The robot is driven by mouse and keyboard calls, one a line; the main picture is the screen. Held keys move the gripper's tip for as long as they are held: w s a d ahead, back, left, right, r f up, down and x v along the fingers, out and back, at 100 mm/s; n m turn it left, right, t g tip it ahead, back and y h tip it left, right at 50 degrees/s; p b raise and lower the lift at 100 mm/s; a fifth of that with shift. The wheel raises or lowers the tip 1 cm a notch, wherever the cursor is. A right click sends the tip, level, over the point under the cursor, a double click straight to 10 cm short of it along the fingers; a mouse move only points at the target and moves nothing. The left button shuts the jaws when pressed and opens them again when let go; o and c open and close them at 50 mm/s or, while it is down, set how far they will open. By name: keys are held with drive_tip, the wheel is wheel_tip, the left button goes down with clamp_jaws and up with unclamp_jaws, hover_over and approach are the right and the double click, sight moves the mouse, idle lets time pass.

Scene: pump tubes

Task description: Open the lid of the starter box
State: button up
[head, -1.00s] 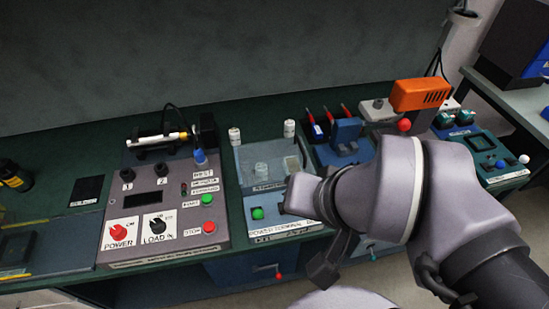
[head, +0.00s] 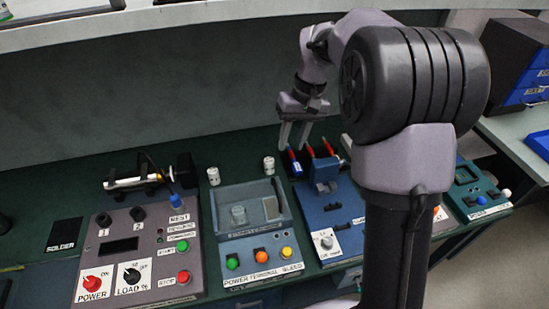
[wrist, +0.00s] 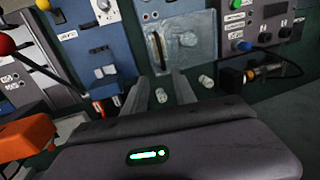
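No readable label says starter box. A box with a clear top (head: 222,235) sits at mid bench behind a row of coloured buttons; it also shows in the wrist view (wrist: 205,18). Its clear top appears to be down, and a pale round part shows inside. My gripper (head: 294,138) is behind and to the right of this box, above the back of the bench, fingers pointing down.
Two small white cylinders (head: 213,176) (head: 269,165) stand behind the clear-topped box. Red-handled tools (head: 312,152) stand upright close to my gripper, behind a blue station (head: 325,192). A grey control panel (head: 140,250) is on the left. A shelf edge (head: 200,14) runs above.

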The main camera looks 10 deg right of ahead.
sight(277, 188)
drive_tip(key=a+f+b, duration=0.1)
drive_tip(key=f+b, duration=0.1)
drive_tip(key=f, duration=0.3)
drive_tip(key=a+f+b, duration=0.1)
drive_tip(key=f+b, duration=0.1)
drive_tip(key=f, duration=0.3)
drive_tip(key=a+f+b, duration=0.1)
drive_tip(key=f+b, duration=0.1)
drive_tip(key=f, duration=0.4)
drive_tip(key=shift+s+a+f, duration=0.1)
drive_tip(key=shift+s+a, duration=0.05)
drive_tip(key=shift+a, duration=0.15)
clamp_jaws()
